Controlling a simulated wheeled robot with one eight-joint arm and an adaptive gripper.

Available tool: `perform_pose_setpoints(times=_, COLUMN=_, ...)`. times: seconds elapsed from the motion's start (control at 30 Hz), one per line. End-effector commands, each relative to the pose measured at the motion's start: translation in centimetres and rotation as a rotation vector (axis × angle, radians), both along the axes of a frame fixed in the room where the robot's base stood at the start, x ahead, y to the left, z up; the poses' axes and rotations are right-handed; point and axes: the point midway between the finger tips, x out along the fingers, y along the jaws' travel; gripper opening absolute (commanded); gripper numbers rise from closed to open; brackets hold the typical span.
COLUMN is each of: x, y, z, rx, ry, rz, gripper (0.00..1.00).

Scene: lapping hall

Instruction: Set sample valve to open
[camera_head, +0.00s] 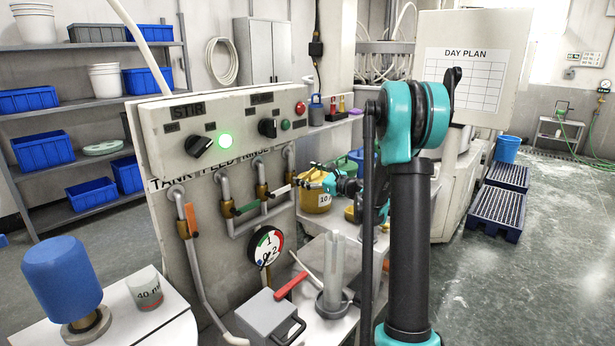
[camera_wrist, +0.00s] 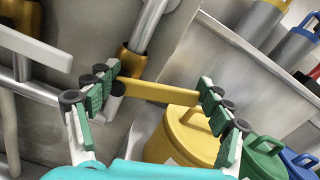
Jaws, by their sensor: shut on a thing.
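The held valve has a brass body (camera_wrist: 133,62) on a grey pipe and a yellow lever (camera_wrist: 158,92). The lever points out sideways, across the pipe, in the wrist view. My gripper (camera_wrist: 160,100) is shut on this lever, with a green-padded finger at each end. In the head view my gripper (camera_head: 312,174) is at the right end of the valve row, and the lever is mostly hidden there. The panel lettering reads TANK, FEED, RINSE; any label above the held valve is hidden.
A yellow lidded pot (camera_wrist: 185,135) stands close below my gripper. A gauge (camera_head: 265,246) and a clear cylinder (camera_head: 334,270) stand in front.

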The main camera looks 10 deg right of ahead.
Motion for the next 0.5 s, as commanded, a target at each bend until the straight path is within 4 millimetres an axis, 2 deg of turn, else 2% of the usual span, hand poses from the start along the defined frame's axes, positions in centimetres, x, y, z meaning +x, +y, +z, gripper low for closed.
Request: perform_pose_setpoints(times=0.5, x=-1.1, y=1.1, z=1.6, rx=-0.348, ry=-0.346, rz=0.000, gripper=0.28)
